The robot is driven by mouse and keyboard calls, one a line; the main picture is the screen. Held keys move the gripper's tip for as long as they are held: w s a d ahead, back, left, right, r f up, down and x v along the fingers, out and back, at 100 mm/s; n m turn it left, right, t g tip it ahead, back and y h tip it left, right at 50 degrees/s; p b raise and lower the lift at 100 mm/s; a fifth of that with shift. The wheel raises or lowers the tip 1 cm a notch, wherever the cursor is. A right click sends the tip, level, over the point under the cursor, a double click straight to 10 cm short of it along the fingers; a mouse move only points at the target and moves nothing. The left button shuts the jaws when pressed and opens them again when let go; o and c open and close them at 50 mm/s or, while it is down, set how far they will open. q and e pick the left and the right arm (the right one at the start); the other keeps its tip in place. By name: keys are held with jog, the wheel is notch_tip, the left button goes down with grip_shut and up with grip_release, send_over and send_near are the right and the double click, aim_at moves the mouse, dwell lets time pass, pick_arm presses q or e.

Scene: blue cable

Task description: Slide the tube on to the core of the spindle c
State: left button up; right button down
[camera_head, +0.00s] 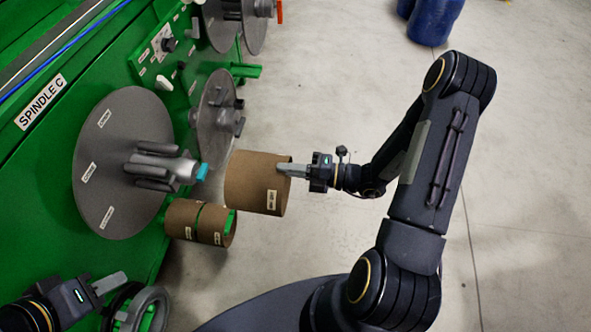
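Spindle C is a large grey disc (122,200) on the green machine, with a grey ribbed core (152,168) ending in a teal tip (202,172). A brown cardboard tube (252,182) is held in the air just right of the tip, roughly in line with the core, with a small gap between them. My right gripper (288,170) is shut on the tube's right rim; one finger shows outside, the other is hidden. My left gripper (110,284) is low at the left, away from the tube; its finger opening cannot be made out.
Two more brown tubes (183,219) sit on a green holder below the core. A grey ring-shaped part (148,312) is beside my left gripper. Other grey discs (217,115) stand farther back. Blue barrels (434,20) are at the top. Concrete floor (325,75) is open to the right.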

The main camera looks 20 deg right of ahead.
aim_at(262, 166)
jog(key=shift+b+x, duration=0.95)
jog(key=shift+x, duration=13.35)
jog(key=shift+p, duration=0.35)
jog(key=shift+x, duration=1.2)
